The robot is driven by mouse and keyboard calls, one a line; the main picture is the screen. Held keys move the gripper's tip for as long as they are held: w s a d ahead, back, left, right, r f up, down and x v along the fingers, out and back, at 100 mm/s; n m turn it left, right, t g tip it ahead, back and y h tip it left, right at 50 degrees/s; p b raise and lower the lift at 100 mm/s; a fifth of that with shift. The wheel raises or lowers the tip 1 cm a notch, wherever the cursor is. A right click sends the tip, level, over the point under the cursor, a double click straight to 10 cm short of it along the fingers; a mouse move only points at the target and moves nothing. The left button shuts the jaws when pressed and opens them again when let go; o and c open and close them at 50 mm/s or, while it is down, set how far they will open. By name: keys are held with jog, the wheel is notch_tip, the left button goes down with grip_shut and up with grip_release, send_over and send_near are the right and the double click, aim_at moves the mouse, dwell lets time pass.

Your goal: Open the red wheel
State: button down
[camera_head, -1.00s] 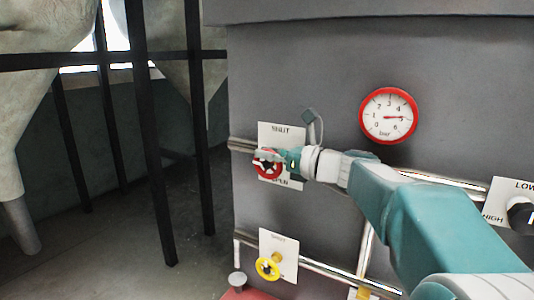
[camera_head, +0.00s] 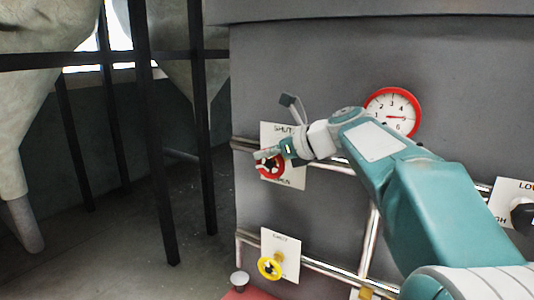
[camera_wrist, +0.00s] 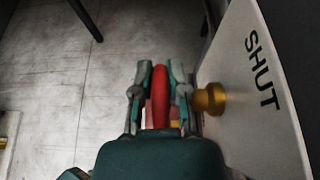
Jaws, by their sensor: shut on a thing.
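The red wheel (camera_head: 270,168) is mounted in front of a white plate (camera_head: 294,178) marked SHUT at the top, on the grey machine. My gripper (camera_head: 268,154) is at the upper part of the wheel's rim. In the wrist view the red wheel (camera_wrist: 160,97) shows edge-on between the two fingers of my gripper (camera_wrist: 160,80), which are shut on it. The brass stem (camera_wrist: 210,98) joins the plate to the right of the fingers. The lower part of the wheel is hidden by my gripper in the wrist view.
A yellow wheel (camera_head: 269,268) sits on a lower plate. A red-rimmed gauge (camera_head: 393,112) is partly behind my arm. A black knob (camera_head: 523,215) is at the right edge. Pipes run along the grey machine, and dark posts (camera_head: 150,130) stand to the left.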

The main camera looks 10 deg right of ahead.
jog(key=shift+w+a+g+h, duration=0.1)
jog(key=shift+g+h, duration=0.4)
jog(key=c, duration=0.6)
grip_release()
jog(key=shift+w, duration=0.1)
jog(key=shift+c, duration=0.2)
jog(key=v, duration=1.1)
jog(key=shift+s+d+r, duration=0.2)
jog(key=shift+s+r, duration=0.05)
